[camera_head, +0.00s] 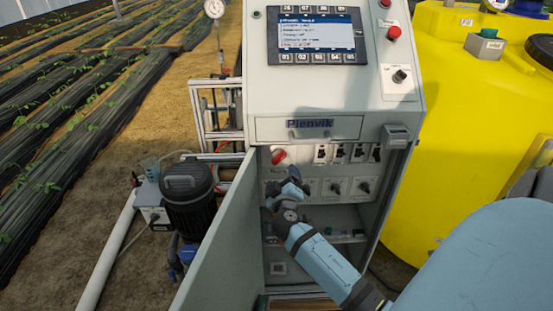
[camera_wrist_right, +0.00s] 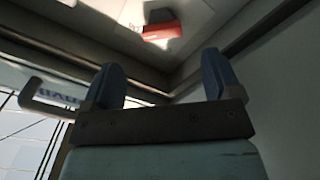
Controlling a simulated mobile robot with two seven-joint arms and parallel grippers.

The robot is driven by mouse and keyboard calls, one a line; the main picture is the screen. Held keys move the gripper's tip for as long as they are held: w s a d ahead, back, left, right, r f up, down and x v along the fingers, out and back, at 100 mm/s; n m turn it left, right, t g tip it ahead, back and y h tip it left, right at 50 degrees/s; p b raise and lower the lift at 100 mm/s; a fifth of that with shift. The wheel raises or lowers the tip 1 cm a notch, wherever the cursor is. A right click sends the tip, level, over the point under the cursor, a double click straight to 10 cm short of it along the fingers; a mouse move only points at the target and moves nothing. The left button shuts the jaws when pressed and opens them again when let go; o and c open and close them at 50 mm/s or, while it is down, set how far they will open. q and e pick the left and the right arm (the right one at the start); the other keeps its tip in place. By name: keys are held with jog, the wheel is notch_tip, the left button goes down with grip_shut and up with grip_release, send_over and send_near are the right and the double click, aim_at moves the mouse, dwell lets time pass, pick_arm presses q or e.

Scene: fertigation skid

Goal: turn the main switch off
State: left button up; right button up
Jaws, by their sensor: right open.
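The main switch (camera_head: 279,156) is a red handle on a white plate at the upper left of the panel inside the open grey cabinet (camera_head: 258,90). In the right wrist view the red handle (camera_wrist_right: 162,30) shows near the top, above and between the fingers, with clear space between. My right gripper (camera_head: 283,188) reaches into the cabinet opening, just below the switch in the picture. Its two blue fingers are apart and empty in the right wrist view (camera_wrist_right: 161,75). It does not appear to touch the switch. My left gripper is not in view.
The cabinet door (camera_head: 222,245) stands open on the left, close to my gripper. A drawer marked Plenvik (camera_head: 308,128) is above the opening. Breakers (camera_head: 340,153) and rotary knobs (camera_head: 336,187) sit right of the switch. A yellow tank (camera_head: 470,130) stands right, a pump (camera_head: 190,200) left.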

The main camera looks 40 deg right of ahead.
aim_at(281, 160)
jog(key=p+x, duration=0.1)
jog(key=x, duration=0.8)
jog(key=shift+w+d, duration=0.15)
jog(key=shift+w, duration=0.15)
jog(key=shift+c, duration=0.5)
jog(key=c, duration=0.8)
jog(key=shift+c, duration=0.2)
